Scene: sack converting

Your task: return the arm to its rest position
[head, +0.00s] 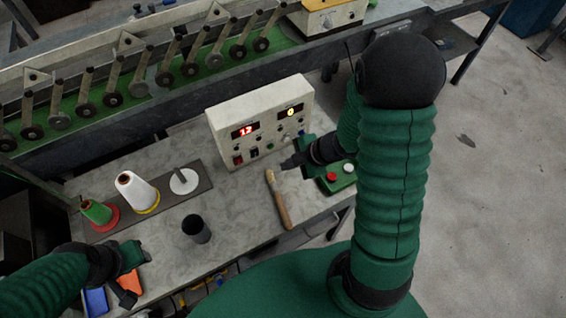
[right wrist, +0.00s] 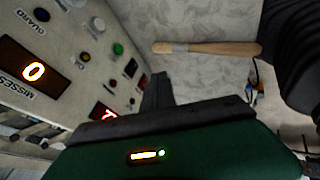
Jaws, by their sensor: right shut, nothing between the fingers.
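My right gripper (head: 290,163) is shut and empty, in front of the white control box (head: 262,120) and above the bench. My right arm rises from the lower right and bends at a large black joint.
A wooden-handled brush (head: 279,203) lies just below the right gripper. A green button box (head: 340,178) is close to its right. Open floor lies right.

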